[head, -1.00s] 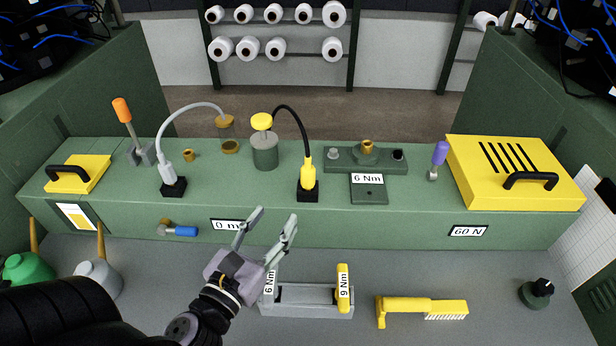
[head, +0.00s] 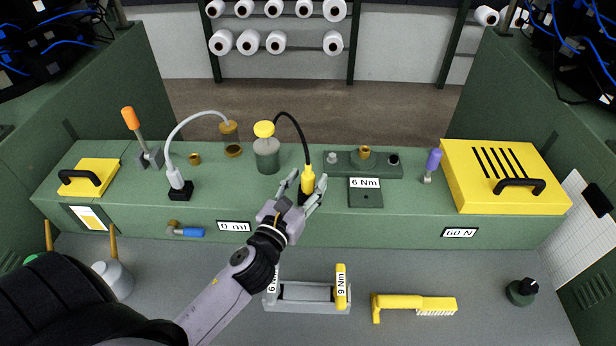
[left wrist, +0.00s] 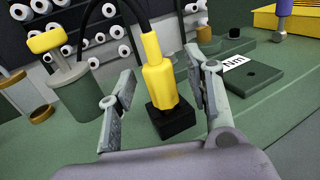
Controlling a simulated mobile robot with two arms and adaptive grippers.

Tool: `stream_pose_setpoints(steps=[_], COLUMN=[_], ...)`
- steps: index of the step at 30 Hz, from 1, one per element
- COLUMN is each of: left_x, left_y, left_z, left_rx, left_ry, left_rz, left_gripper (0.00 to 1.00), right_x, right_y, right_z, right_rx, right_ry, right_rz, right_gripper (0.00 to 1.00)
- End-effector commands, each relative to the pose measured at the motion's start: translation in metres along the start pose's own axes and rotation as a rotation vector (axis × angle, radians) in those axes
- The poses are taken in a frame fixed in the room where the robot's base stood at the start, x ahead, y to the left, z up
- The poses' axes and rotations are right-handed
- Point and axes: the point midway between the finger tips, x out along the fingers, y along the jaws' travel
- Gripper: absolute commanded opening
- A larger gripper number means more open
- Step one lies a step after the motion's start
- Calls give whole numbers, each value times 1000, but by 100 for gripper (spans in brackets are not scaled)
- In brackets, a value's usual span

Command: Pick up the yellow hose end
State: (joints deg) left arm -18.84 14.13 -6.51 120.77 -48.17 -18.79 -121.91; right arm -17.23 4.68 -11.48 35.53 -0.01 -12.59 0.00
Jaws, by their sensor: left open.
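The yellow hose end (head: 308,180) stands upright in a black block on the green bench, with a black hose rising from its top and curving left. In the left wrist view the yellow hose end (left wrist: 158,77) stands in its black socket block (left wrist: 172,119). My left gripper (head: 306,188) is open, with its fingers on either side of the hose end. In the left wrist view the left gripper (left wrist: 165,92) shows gaps between both fingers and the hose end. My right gripper is not in view.
A green cylinder with a yellow knob (head: 267,155) stands left of the hose end. A white hose end (head: 175,178) sits in another black block further left. A green plate labelled 6 Nm (head: 365,194) lies to the right.

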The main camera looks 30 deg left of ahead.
Motion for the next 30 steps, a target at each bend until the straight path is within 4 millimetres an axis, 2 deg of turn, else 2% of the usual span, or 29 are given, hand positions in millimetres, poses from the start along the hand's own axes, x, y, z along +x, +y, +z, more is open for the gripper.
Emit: stream_pose_setpoints(steps=[4, 12, 30], left_x=[14, 16, 15], left_y=[0, 0, 1], left_z=[0, -1, -1], left_rx=[0, 0, 1], left_ry=[1, 1, 1], left_rz=[1, 1, 1], left_gripper=[46, 45, 5], right_x=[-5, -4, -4], right_y=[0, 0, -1], right_z=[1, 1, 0], right_rx=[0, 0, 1], right_ry=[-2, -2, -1], right_rz=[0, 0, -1], right_gripper=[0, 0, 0])
